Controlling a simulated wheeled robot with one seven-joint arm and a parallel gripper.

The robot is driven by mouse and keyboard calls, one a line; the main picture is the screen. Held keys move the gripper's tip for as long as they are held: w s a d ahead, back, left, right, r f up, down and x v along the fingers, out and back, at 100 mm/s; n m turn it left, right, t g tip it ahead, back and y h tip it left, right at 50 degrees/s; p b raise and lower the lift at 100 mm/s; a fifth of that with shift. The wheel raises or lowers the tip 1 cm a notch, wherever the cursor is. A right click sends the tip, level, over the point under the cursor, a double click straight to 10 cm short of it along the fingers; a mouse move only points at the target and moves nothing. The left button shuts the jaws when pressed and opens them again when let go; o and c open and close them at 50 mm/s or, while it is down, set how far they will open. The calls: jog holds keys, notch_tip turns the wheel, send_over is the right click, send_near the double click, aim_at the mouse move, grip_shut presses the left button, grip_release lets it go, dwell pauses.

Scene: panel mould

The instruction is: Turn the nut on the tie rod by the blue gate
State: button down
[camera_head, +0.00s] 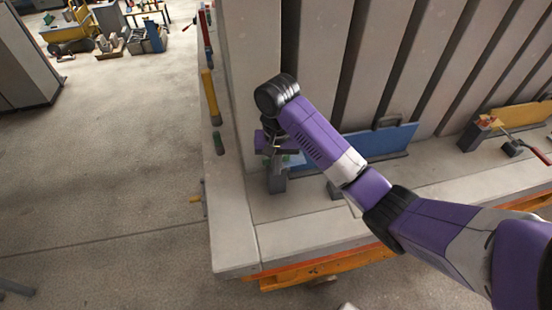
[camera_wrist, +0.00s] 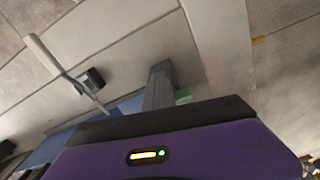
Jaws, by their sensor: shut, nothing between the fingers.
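The blue gate (camera_head: 382,143) stands against the ribbed panel in the head view, partly behind my arm. A strip of blue also shows in the wrist view (camera_wrist: 72,137). My gripper (camera_head: 274,148) points down at the gate's left end, shut and with nothing held. I cannot make out the nut or the tie rod; the gripper and arm cover that spot.
A dark block with a pale handle (camera_wrist: 55,55) lies on the ledge, mostly behind my arm in the head view. A yellow gate (camera_head: 520,115) and red-handled tool (camera_head: 525,146) are at right. Open floor (camera_head: 110,170) lies left of the ledge (camera_head: 300,233).

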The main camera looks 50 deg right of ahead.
jog(key=c, duration=2.2)
grip_release()
jog(key=c, duration=1.7)
grip_release()
notch_tip(320, 180, up, 8)
jog(key=shift+f, duration=0.1)
